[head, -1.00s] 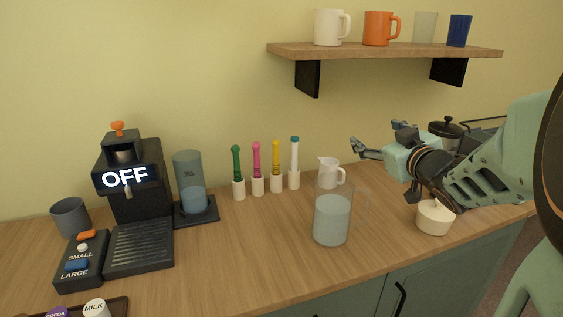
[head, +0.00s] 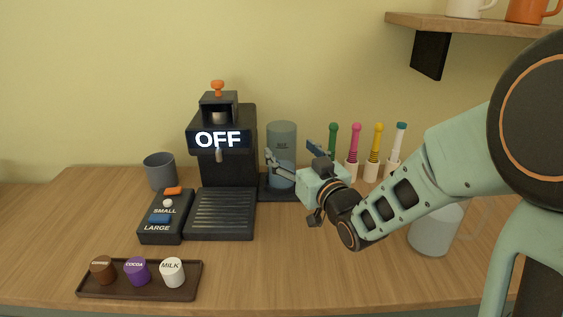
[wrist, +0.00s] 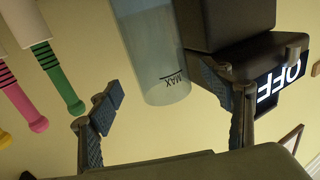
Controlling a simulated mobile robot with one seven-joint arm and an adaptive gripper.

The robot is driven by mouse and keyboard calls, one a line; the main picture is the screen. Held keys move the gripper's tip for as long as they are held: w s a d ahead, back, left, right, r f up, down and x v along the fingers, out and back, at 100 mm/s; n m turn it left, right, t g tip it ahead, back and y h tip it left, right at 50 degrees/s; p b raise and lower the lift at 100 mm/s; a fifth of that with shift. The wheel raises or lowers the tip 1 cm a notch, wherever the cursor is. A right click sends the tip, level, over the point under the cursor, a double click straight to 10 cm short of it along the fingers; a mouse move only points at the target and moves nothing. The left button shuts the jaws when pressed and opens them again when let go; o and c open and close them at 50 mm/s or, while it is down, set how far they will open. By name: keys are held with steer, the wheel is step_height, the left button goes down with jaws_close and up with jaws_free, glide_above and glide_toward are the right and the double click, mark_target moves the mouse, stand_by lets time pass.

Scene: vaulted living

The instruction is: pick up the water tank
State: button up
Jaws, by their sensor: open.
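The water tank (head: 282,141) is a clear blue-grey cylinder with water in its lower part. It stands upright on a dark base (head: 268,188) at the right side of the coffee machine. My gripper (head: 288,160) is just in front of it in the head view, its fingers partly overlapping the tank's lower part. In the wrist view the tank (wrist: 150,50) appears upside down with a MAX mark, between and beyond the two open fingers (wrist: 168,108). The gripper is open and empty; I cannot tell whether a finger touches the tank.
The coffee machine (head: 228,165), reading OFF, stands close left of the tank. Coloured-handled tools (head: 355,140) stand to the right. A clear pitcher (head: 433,235) is partly behind my arm. A pod tray (head: 190,288) lies front left; the front middle counter is clear.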

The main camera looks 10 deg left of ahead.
steer(key=shift+b+x, duration=0.3)
steer(key=shift+x, duration=2.65)
steer(key=shift+f, duration=0.15)
steer(key=shift+c, duration=0.4)
jaws_close()
